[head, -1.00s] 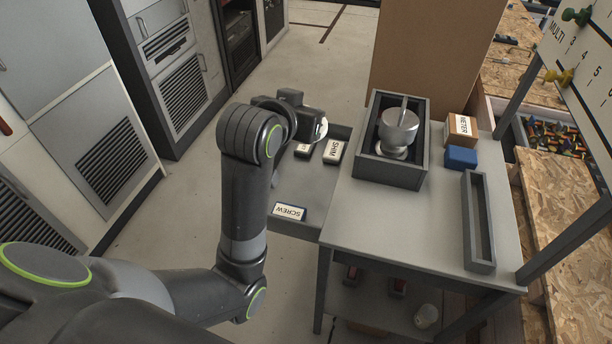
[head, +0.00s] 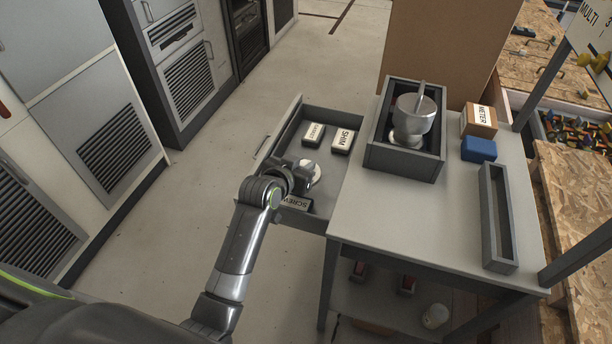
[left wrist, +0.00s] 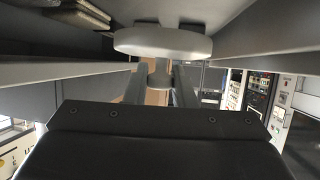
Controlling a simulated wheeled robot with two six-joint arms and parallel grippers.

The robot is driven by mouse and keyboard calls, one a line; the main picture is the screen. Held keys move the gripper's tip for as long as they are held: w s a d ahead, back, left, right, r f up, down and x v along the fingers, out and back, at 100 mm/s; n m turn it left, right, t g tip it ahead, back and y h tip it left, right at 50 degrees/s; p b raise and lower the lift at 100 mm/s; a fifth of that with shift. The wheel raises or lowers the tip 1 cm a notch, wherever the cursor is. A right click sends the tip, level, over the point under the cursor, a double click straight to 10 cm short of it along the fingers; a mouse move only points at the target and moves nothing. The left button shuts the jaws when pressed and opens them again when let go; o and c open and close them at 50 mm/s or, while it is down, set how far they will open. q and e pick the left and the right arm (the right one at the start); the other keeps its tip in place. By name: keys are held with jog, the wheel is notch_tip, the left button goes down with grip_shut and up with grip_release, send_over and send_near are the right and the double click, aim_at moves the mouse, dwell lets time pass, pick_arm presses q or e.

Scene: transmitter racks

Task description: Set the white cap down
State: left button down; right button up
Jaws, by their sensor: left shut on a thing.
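The white cap (head: 314,172) is at my left gripper (head: 303,176), over the open drawer (head: 282,158) on the left of the grey table. In the left wrist view the cap (left wrist: 162,42) is a pale round disc in front of the fingers, with a small knob between them. The left gripper is shut on it. I cannot tell whether the cap touches the drawer floor. My right gripper is not in view.
The drawer holds a SHIM box (head: 343,140), another labelled box (head: 314,134) and a SCREW box (head: 297,202), partly hidden by my gripper. On the table are a grey bin (head: 403,165) with a metal vessel, a METER box (head: 479,120), a blue block (head: 479,149) and an empty tray (head: 497,218).

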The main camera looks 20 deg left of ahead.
pick_arm(q)
notch_tip(320, 180, down, 4)
jog(key=shift+r, duration=0.25)
jog(key=shift+f, duration=0.25)
jog(key=c, duration=1.2)
grip_release()
jog(key=shift+c, duration=0.2)
jog(key=v, duration=1.2)
